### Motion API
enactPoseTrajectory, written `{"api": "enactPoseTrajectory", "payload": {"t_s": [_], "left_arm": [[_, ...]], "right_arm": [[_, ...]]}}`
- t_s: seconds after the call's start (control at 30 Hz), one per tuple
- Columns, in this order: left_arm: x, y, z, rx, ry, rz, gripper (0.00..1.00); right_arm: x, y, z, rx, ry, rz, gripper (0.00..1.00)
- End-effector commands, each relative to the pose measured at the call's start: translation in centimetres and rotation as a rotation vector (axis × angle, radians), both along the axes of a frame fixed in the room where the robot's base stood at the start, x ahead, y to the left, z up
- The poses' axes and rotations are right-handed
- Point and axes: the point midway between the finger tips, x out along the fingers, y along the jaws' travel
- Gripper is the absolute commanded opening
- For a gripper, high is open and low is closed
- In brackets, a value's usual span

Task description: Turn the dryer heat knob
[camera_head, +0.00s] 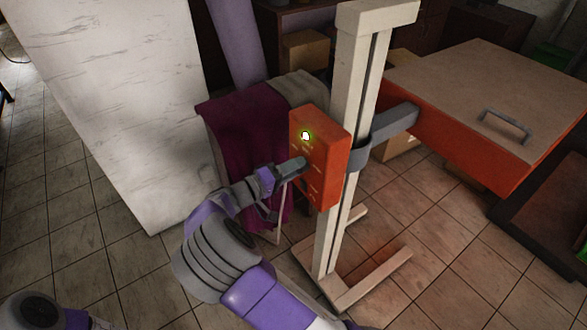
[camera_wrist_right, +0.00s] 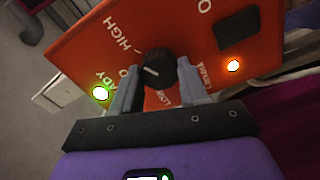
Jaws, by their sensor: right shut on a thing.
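The dryer's orange control box (camera_head: 322,150) is mounted on a cream upright post, and a green light glows near its top. In the right wrist view, its panel (camera_wrist_right: 205,55) fills the upper part. The black heat knob (camera_wrist_right: 161,72) has a white pointer mark and lettering around it, including HIGH. My right gripper (camera_wrist_right: 154,80) is shut on the knob, one finger on each side. In the head view, my right gripper (camera_head: 295,168) reaches the front of the box, and the knob there is hard to make out. My left gripper is not visible.
The dryer's flat orange-sided head (camera_head: 440,90) sticks out right of the post (camera_head: 352,90). A white marbled panel (camera_head: 120,90) stands at left. A maroon cloth (camera_head: 240,135) hangs behind my right arm. The post's base legs (camera_head: 375,280) spread over the tiled floor.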

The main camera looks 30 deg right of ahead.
Motion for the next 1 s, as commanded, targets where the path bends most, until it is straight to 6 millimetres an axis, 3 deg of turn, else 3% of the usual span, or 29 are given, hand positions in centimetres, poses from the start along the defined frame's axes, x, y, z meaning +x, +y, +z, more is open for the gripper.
{"api": "enactPoseTrajectory", "payload": {"t_s": [0.03,0.2,0.53,1.0], "left_arm": [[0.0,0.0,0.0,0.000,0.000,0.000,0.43],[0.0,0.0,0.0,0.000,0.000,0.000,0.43],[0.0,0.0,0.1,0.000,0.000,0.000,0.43],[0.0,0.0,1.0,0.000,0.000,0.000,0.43]], "right_arm": [[0.1,0.1,0.0,0.001,-0.004,0.003,0.45],[0.1,0.1,0.0,0.000,-0.002,0.002,0.69],[0.0,0.5,0.0,0.000,-0.001,0.002,0.69],[-0.5,7.1,0.1,0.000,-0.002,0.002,0.69]]}}
